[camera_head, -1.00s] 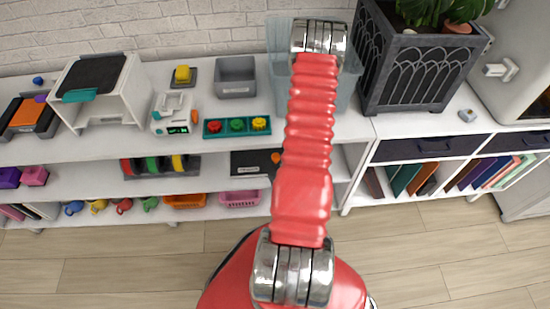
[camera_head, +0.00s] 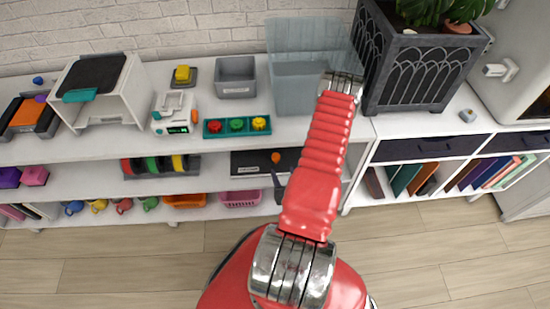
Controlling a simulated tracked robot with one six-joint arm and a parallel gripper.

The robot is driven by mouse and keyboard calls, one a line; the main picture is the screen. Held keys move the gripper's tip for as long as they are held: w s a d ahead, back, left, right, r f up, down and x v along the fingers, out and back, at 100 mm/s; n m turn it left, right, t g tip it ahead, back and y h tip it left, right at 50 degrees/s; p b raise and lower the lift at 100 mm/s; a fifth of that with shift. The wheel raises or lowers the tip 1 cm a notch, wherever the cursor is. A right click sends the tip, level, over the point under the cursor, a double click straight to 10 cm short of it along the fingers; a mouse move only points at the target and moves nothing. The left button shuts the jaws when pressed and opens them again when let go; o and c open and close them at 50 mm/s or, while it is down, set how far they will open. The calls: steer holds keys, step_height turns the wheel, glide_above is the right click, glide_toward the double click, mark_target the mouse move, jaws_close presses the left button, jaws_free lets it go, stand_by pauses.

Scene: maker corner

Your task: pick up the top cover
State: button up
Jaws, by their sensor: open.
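A white open-fronted box (camera_head: 124,86) stands on the shelf top at the left. A dark panel (camera_head: 95,74) with a teal front piece (camera_head: 80,96) lies on its top and looks like the top cover. A clear bin (camera_head: 292,92) with a raised see-through panel (camera_head: 305,38) stands right of centre, so I cannot be sure which is meant. A dark grey part of my gripper (camera_head: 280,184) shows beside my red arm, low in front of the shelf. The arm hides most of it. It is open, far right of the dark panel and apart from it.
A white device (camera_head: 173,112), a tray with three coloured knobs (camera_head: 213,129), a grey bin (camera_head: 236,77) and a yellow block (camera_head: 182,73) stand on the shelf top (camera_head: 120,145). A dark planter (camera_head: 407,65) stands at the right. The wooden floor (camera_head: 120,270) is clear.

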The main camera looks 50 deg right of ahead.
mark_target(277, 159)
steer(key=x, duration=0.8)
steer(key=shift+w+d+f, duration=0.15)
steer(key=shift+w, duration=0.05)
steer(key=shift+s+f+x, duration=0.1)
steer(key=shift+x, duration=1.2)
steer(key=shift+s+f+x, duration=0.15)
steer(key=shift+x, duration=1.15)
steer(key=shift+d, duration=0.15)
jaws_close()
